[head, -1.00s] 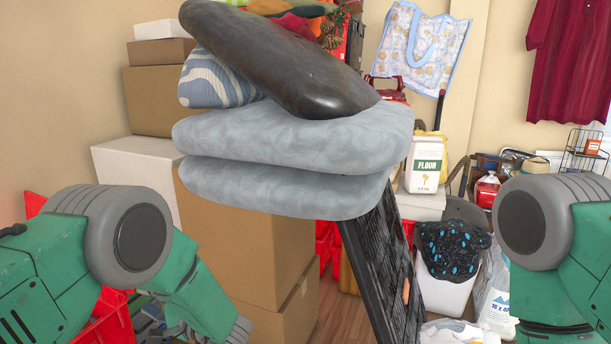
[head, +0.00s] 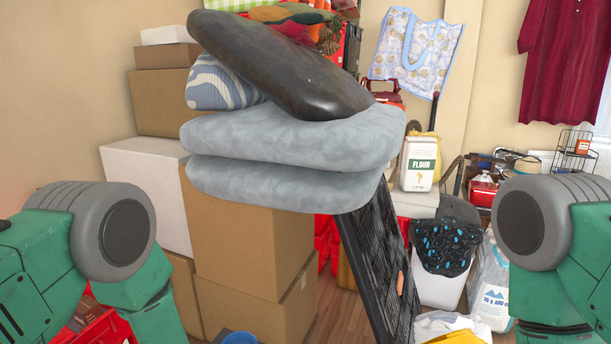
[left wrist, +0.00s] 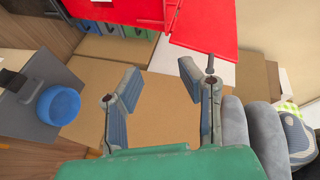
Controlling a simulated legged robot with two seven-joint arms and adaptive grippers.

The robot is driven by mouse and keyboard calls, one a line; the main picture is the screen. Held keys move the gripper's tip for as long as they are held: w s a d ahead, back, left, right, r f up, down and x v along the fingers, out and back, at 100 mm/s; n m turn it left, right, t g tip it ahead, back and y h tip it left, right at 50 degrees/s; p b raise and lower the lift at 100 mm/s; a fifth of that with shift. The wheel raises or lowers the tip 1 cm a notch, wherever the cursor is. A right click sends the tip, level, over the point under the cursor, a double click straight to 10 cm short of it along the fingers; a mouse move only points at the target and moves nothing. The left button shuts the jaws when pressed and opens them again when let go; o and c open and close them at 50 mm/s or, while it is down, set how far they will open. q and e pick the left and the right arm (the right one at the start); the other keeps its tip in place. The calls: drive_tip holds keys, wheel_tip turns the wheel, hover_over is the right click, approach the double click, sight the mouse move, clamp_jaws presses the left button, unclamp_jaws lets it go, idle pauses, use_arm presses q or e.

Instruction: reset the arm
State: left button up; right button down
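My left gripper (left wrist: 160,90) shows in the left wrist view with its two fingers spread wide apart and nothing between them. Cardboard boxes and a red tote (left wrist: 125,10) lie beyond it. In the head view my left arm (head: 110,250) comes in at the lower left, bent downward, and its gripper is out of the picture. My right arm (head: 560,235) shows at the lower right edge; its gripper is not in any view.
Stacked cardboard boxes (head: 245,245) carry grey cushions (head: 290,145) and a dark oblong object (head: 280,65). A black slatted panel (head: 375,265) leans beside them. A blue bowl (left wrist: 58,105) sits on a grey surface. Red totes (head: 95,330) stand at lower left.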

use_arm(q)
drive_tip(key=s+d+f+n+g+h+p, duration=0.1)
drive_tip(key=s+f+n+g+h, duration=0.1)
drive_tip(key=s, duration=0.9)
drive_tip(key=s+d+f+n+g+h, duration=0.2)
drive_tip(key=s+g+h, duration=0.2)
drive_tip(key=s, duration=0.8)
drive_tip(key=s+d+f+n+g+h+p, duration=0.1)
drive_tip(key=s+g+h, duration=0.3)
drive_tip(key=s, duration=0.8)
drive_tip(key=shift+d+f+n+p, duration=0.3)
drive_tip(key=shift+d+f+n, duration=0.1)
drive_tip(key=shift+d+f, duration=0.4)
drive_tip(key=shift+s+a, duration=0.15)
